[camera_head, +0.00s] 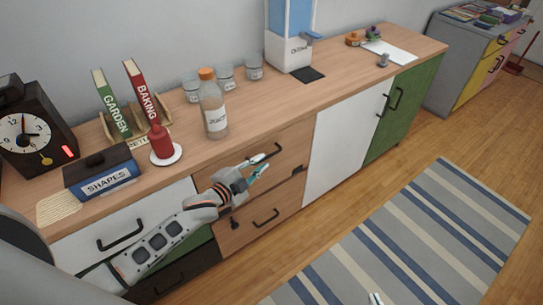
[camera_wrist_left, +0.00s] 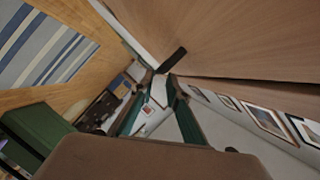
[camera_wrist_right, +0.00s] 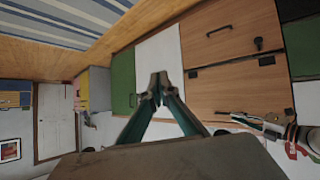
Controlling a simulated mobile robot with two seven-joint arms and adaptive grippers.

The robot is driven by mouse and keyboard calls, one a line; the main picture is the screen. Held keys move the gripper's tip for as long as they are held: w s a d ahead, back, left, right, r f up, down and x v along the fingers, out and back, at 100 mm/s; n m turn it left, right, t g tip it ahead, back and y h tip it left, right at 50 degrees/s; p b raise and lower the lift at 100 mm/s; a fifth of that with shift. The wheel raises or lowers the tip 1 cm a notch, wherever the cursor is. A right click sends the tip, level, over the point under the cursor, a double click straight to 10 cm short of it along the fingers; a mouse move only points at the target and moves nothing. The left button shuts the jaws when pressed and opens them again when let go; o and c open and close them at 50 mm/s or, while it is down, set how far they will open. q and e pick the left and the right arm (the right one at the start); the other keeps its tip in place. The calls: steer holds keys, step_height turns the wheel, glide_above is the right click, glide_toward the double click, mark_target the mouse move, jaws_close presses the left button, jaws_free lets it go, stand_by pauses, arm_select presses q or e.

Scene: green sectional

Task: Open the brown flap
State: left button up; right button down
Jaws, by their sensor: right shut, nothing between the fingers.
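Two brown wooden fronts sit one above the other in the middle of the sideboard: an upper one (camera_head: 287,161) and a lower one (camera_head: 285,205). I cannot tell which is the flap. The upper has a dark handle (camera_head: 272,153), the lower another (camera_head: 266,218). My left gripper (camera_head: 266,163) is before the upper front, fingers apart and empty, tips close to its handle. In the left wrist view a dark handle (camera_wrist_left: 173,60) lies just beyond the tips; contact is unclear. My right gripper (camera_wrist_right: 158,80) is shut and empty, away from the sideboard; a fingertip shows at the head view's bottom edge.
White (camera_head: 335,140) and green (camera_head: 402,110) doors flank the brown fronts on the right. The countertop (camera_head: 275,105) holds a bottle (camera_head: 213,110), jars, books and a clock (camera_head: 30,130). A striped rug (camera_head: 420,235) lies on the open floor in front.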

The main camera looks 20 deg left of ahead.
mark_target(267, 158)
arm_select(q)
steer(key=b+x, duration=0.1)
steer(key=x, duration=0.5)
steer(key=shift+d, duration=0.1)
jaws_close()
